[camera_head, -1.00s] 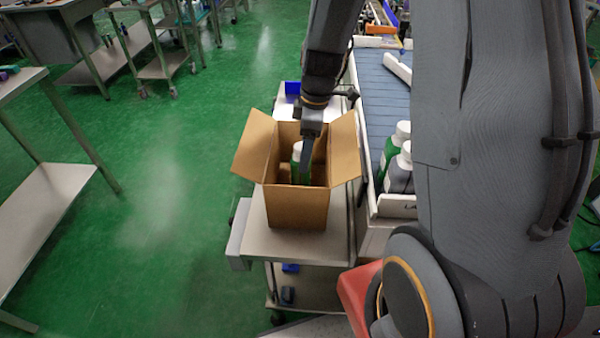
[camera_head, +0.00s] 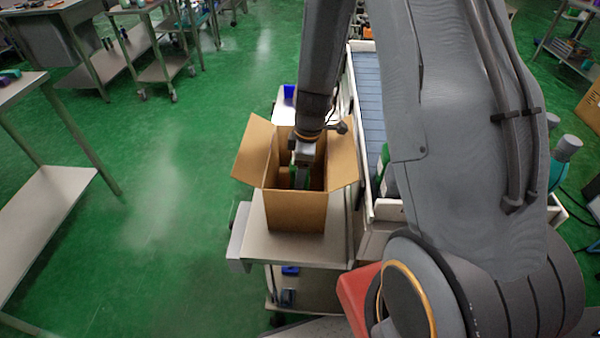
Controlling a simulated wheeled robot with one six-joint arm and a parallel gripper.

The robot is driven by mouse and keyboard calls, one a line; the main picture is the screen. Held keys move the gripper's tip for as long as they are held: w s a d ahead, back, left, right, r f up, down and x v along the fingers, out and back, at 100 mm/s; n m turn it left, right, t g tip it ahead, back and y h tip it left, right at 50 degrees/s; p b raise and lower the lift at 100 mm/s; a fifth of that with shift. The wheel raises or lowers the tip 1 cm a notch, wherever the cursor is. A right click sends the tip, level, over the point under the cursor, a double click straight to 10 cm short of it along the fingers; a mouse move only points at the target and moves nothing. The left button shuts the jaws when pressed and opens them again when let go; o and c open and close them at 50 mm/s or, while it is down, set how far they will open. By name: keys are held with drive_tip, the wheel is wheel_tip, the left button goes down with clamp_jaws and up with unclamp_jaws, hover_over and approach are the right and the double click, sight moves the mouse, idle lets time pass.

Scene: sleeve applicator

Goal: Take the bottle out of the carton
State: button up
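The open cardboard carton (camera_head: 297,210) stands on the metal cart top, its side flaps spread outward. Inside it a green bottle (camera_head: 293,179) shows only in part; its white cap is hidden behind my gripper. My gripper (camera_head: 301,172) points down through the carton's opening, at the upper part of the bottle. Its fingers are small and dark against the carton's inside, and I cannot tell whether they are closed on the bottle or only beside it.
The cart top (camera_head: 256,240) has a little bare room in front of the carton. A conveyor with blue-grey slats (camera_head: 368,100) and a white side wall runs close on the right, with a green bottle (camera_head: 384,168) at its near end. Open green floor lies left.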

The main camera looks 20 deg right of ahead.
drive_tip(key=c, duration=1.4)
drive_tip(key=shift+r, duration=0.1)
